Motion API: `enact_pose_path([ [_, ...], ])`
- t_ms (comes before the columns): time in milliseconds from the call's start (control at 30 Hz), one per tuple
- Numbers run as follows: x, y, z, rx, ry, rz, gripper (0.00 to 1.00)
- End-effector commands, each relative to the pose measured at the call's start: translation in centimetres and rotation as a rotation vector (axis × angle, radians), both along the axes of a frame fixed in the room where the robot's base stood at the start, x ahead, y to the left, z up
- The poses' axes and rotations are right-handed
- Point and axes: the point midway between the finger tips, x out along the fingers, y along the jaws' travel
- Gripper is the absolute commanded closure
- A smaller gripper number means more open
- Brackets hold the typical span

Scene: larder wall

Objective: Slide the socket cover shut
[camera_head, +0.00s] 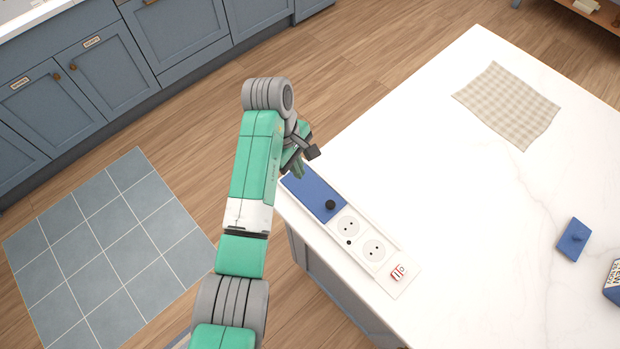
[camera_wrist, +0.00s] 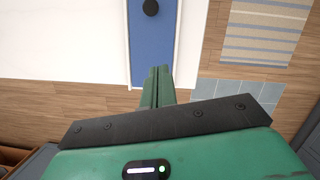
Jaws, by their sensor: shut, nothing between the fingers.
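The blue socket cover (camera_head: 310,190) lies over the upper-left part of a long white socket strip (camera_head: 402,262) on the counter's edge. Its black knob (camera_head: 330,205) is near the end facing the sockets. Two round white sockets (camera_head: 348,226) (camera_head: 374,250) are uncovered beside it. My gripper (camera_head: 298,168) is shut and empty by the cover's far end, away from the knob. In the wrist view, the shut fingers (camera_wrist: 160,74) point at the end of the blue cover (camera_wrist: 152,42), with the knob (camera_wrist: 151,8) beyond them. I cannot tell whether they touch the cover.
The white marble counter (camera_head: 470,190) is mostly clear. A checked cloth (camera_head: 508,104), a small blue lidded piece (camera_head: 574,239) and a blue box (camera_head: 613,283) lie away from the strip. A red-marked switch (camera_head: 398,272) sits at the strip's lower-right end.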

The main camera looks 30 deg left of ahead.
Motion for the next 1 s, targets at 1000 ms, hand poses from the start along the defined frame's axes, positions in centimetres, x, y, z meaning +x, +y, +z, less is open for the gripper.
enact_pose_path([
  [1000,-0.3,-6.0,-7.3,0.002,-0.003,-0.001,1.00],
])
